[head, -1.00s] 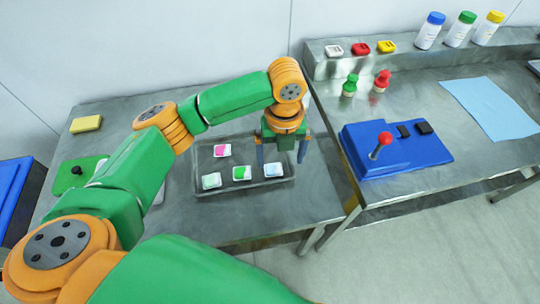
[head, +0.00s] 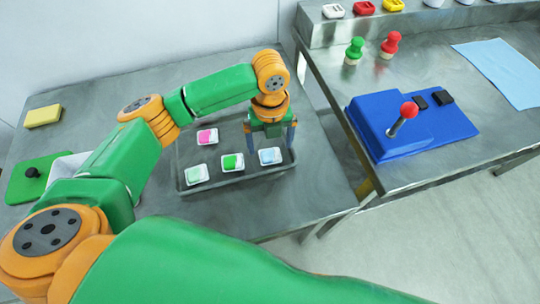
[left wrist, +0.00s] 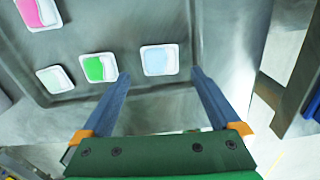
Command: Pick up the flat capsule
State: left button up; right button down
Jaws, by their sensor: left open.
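Several flat white capsules with coloured fill lie in a grey tray (head: 236,178) on the left table: a pink one (head: 207,136), a pale mint one (head: 196,175), a green one (head: 232,162) and a light blue one (head: 270,156). My left gripper (head: 270,142) is open and empty, pointing down above the tray's right part. In the left wrist view, the light blue capsule (left wrist: 159,60) shows between and just beyond the open fingertips (left wrist: 161,73). The green capsule (left wrist: 99,68) is left of the left finger. My right gripper is not in view.
A yellow sponge (head: 42,115) and a green board with a black knob (head: 36,180) are at the left. On the right table stand a blue box with a red-knobbed lever (head: 395,135), green (head: 354,51) and red (head: 389,45) stampers, and a blue cloth (head: 500,70).

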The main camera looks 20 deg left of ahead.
aim_at(270, 155)
pick_arm(q)
notch_tip(270, 155, down, 4)
jog(key=shift+w+f, duration=0.15)
jog(key=shift+f, duration=0.05)
jog(key=c, duration=1.4)
